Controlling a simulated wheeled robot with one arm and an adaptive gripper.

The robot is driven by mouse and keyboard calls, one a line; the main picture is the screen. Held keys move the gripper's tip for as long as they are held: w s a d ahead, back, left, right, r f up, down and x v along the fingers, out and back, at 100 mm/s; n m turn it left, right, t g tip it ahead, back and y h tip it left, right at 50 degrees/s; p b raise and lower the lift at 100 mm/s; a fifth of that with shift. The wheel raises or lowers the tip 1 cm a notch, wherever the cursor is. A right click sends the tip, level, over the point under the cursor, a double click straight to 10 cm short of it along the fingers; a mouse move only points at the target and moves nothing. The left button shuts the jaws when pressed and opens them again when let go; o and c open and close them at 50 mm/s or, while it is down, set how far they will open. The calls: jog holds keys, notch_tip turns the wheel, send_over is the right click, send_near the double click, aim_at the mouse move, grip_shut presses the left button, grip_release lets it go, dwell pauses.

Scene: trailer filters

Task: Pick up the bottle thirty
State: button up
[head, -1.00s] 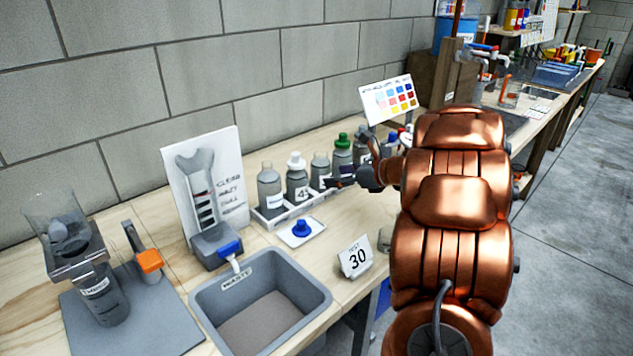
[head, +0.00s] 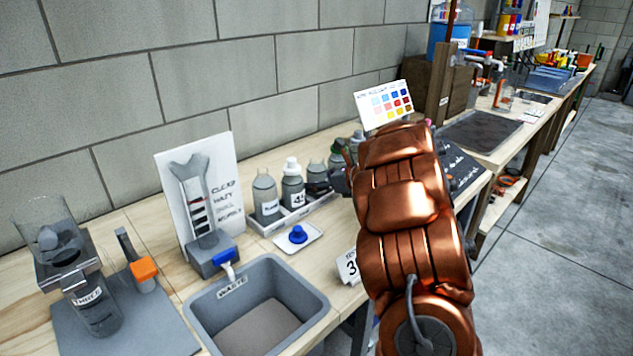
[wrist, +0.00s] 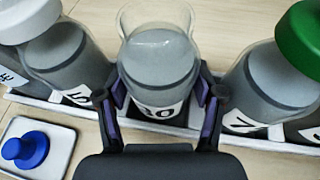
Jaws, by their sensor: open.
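The bottle thirty (wrist: 160,65) is a clear uncapped bottle with grey contents, standing in the bottle row. Its white label is partly cut off in the wrist view; a "0" reads clearly. In the head view the bottle (head: 317,172) is partly hidden by my gripper. My gripper (wrist: 160,95) is open, with one finger on each side of the bottle's lower front. I cannot tell whether either finger touches it. In the head view my gripper (head: 330,184) reaches in from the right, at the row.
A white-capped bottle (wrist: 60,55) stands close left and a green-capped bottle (wrist: 268,75) close right. The white rack (head: 282,222) holds the row. A blue stopper (wrist: 28,150) sits on a small tray in front. A grey waste bin (head: 315,300) and a test card (head: 347,268) are nearer.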

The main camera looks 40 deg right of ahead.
jog(key=shift+w+a, duration=0.1)
jog(key=shift+w, duration=0.15)
jog(key=shift+f, duration=0.1)
jog(key=c, duration=1.1)
jog(key=shift+c, duration=0.7)
jog(key=shift+r, duration=0.2)
